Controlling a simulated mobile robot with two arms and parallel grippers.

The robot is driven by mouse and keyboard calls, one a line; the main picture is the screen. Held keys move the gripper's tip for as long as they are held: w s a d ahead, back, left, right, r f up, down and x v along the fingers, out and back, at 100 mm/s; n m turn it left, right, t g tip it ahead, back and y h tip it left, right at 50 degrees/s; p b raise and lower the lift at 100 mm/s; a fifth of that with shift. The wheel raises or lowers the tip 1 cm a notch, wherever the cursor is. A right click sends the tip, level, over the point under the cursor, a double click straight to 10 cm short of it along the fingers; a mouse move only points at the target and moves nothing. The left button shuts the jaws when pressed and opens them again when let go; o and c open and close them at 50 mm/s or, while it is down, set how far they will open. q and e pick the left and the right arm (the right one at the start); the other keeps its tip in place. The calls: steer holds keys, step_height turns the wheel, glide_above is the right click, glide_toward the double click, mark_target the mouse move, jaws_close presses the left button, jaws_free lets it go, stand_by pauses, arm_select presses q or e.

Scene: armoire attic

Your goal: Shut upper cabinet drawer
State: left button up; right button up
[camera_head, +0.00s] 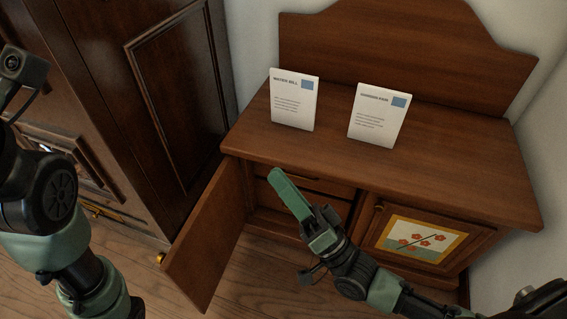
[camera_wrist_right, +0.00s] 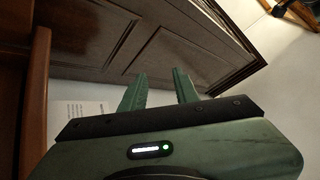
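The low brown cabinet (camera_head: 430,175) has its left door (camera_head: 207,238) swung open. Inside, the upper drawer (camera_head: 325,186) shows its wooden front below the cabinet top; my right gripper hides part of it, and I cannot tell how far it is pulled out. My right gripper (camera_head: 275,174) is in front of the open compartment, its fingertips near the drawer's left part; contact is unclear. In the right wrist view its two green fingers (camera_wrist_right: 160,88) stand apart with nothing between them. My left arm shows at the left edge, but its gripper is out of view.
Two white cards (camera_head: 294,100) (camera_head: 378,115) stand on the cabinet top. The right cabinet door (camera_head: 380,245), with a flower picture, is shut. A tall dark armoire (camera_head: 165,90) stands at the left. The open door bounds the space left of my right gripper.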

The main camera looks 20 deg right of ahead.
step_height(320, 180, up, 6)
steer(key=s+n+t, duration=0.1)
steer(key=shift+s+t+y+p, duration=0.3)
steer(key=shift+s+p, duration=0.05)
steer(key=shift+a+f, duration=0.1)
